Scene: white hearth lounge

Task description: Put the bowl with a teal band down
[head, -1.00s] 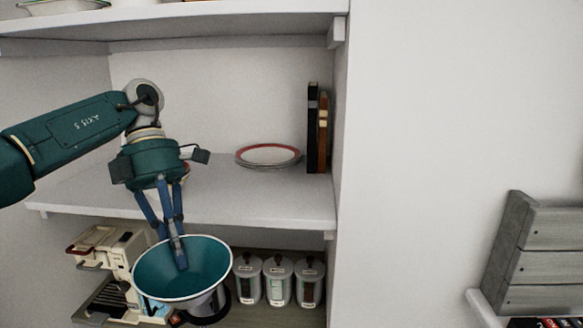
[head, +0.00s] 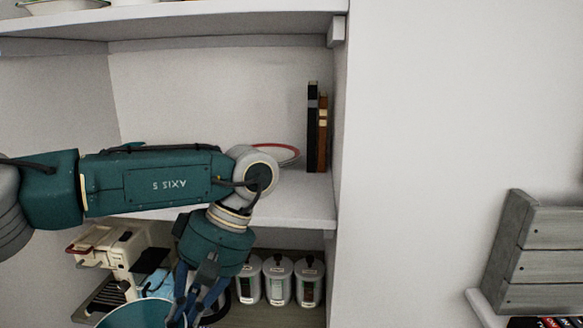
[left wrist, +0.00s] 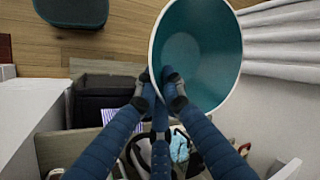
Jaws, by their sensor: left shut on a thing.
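The bowl (head: 140,316) shows a teal inside and a pale rim at the bottom edge of the head view, mostly cut off. It shows more fully in the left wrist view (left wrist: 205,50), tilted; its outer side is hidden there. My left gripper (head: 184,312) is shut on the bowl's rim, and its fingers (left wrist: 160,92) show at that rim in the left wrist view. The bowl is held in the air in front of the lower shelf. My right gripper is not in view.
The middle shelf (head: 300,208) holds a red-rimmed plate (head: 290,150), partly behind my arm, and upright books (head: 317,130). The lower shelf holds a cream coffee machine (head: 110,250), a light blue item (head: 158,284) and canisters (head: 278,280). A grey slatted crate (head: 540,255) stands at right.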

